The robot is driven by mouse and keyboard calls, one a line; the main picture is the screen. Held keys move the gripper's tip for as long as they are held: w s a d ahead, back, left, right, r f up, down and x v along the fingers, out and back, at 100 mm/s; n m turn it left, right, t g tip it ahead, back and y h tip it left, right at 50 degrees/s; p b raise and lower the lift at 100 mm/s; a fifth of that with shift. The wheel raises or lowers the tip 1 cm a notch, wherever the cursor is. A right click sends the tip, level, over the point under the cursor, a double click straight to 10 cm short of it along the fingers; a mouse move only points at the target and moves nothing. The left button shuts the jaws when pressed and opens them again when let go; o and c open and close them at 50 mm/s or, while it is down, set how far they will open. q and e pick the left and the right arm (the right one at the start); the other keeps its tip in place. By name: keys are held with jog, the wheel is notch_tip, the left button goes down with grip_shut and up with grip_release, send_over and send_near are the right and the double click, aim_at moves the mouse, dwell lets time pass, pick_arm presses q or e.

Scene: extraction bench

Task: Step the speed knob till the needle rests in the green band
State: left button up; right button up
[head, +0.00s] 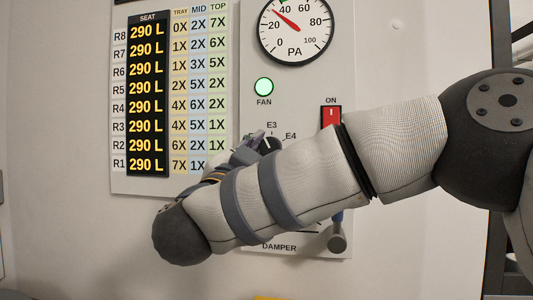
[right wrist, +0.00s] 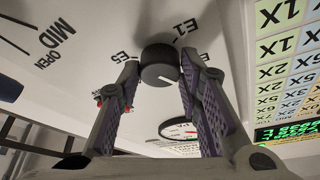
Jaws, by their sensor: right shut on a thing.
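The dark round speed knob (right wrist: 160,66) sits between the two fingers of my right gripper (right wrist: 160,70), which is shut on it. A pale mark shows on its face, and labels such as E1 stand around it. In the head view my right gripper (head: 256,142) and forearm cover most of the knob (head: 271,143); E3 and E4 show above it. The PA gauge (head: 296,28) is at the top, its red needle (head: 287,19) between 20 and 40. I cannot make out a green band on its dial. My left gripper is not in view.
A lit green FAN lamp (head: 264,87) and a red ON switch (head: 331,117) are on the panel. A seat board (head: 147,92) hangs at left. The DAMPER lever (head: 337,240) is at lower right, close below my right arm.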

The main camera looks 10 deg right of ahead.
jog(key=m+g, duration=0.1)
jog(key=m, duration=0.2)
jog(key=m+g+h, duration=0.1)
jog(key=m, duration=0.2)
jog(key=shift+w+a+r+g, duration=0.1)
jog(key=shift+a+g, duration=0.05)
jog(key=shift+g, duration=0.15)
jog(key=shift+m, duration=0.5)
jog(key=o, duration=1.2)
jog(key=shift+c, duration=0.2)
jog(key=v, duration=1.2)
jog(key=shift+a, duration=0.1)
